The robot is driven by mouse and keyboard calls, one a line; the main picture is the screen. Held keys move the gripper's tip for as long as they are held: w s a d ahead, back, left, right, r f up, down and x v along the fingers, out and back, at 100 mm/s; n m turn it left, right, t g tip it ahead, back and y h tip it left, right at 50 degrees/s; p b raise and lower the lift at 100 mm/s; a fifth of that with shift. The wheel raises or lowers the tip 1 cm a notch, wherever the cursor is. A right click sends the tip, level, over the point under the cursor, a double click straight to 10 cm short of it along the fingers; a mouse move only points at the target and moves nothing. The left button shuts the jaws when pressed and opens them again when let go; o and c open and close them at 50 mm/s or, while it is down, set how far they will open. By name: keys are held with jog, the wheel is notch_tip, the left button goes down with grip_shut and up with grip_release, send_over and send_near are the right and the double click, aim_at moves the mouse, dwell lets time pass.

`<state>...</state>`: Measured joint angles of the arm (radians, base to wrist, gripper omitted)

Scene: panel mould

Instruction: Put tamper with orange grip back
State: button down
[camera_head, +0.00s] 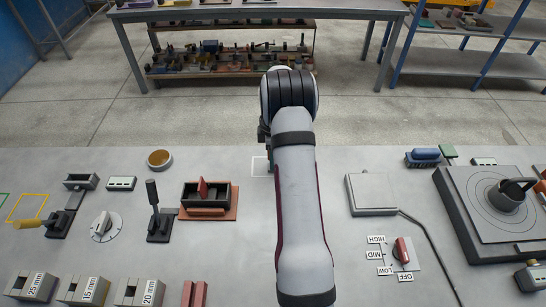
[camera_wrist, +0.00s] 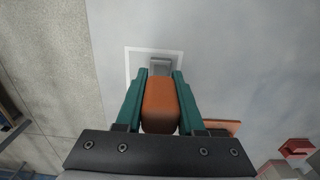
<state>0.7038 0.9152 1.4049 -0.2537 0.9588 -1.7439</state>
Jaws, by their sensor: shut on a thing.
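My gripper (camera_wrist: 157,88) is shut on the orange grip of the tamper (camera_wrist: 160,106), with a teal finger on each side. The tamper's grey lower end (camera_wrist: 160,66) shows beyond the grip, over a white square outline (camera_wrist: 128,66) on the table. I cannot tell whether it touches the table. In the head view my arm hides the tamper and most of my gripper. Part of the white outline (camera_head: 258,166) shows just left of my arm there.
A dark mould box on a red-brown plate (camera_head: 222,213) stands left of my arm. A grey square plate (camera_head: 372,192) with a cable and a red-knob dial (camera_head: 403,252) are to the right. The table's far edge lies just beyond the outline.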

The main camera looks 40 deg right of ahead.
jog(key=c, duration=0.5)
grip_release()
jog(key=shift+f, duration=0.1)
notch_tip(320, 180, up, 12)
jog(key=shift+r, duration=0.25)
jog(key=s+a+r+m, duration=0.2)
jog(key=a+r+m, duration=0.15)
jog(key=a, duration=0.55)
jog(key=s+a+r+m, duration=0.2)
jog(key=a+r, duration=0.3)
jog(key=a, duration=0.3)
jog(key=s+a+m, duration=0.3)
jog(key=s+a, duration=0.3)
jog(key=s+a+f+m+y, duration=0.1)
jog(key=s+a+m, duration=0.2)
jog(key=s+a, duration=0.2)
jog(key=s+a+m, duration=0.3)
jog(key=s+a, duration=0.3)
jog(key=s, duration=0.3)
jog(key=shift+a+f+y, duration=0.25)
jog(key=shift+a+y, duration=0.05)
jog(key=shift+y, duration=0.1)
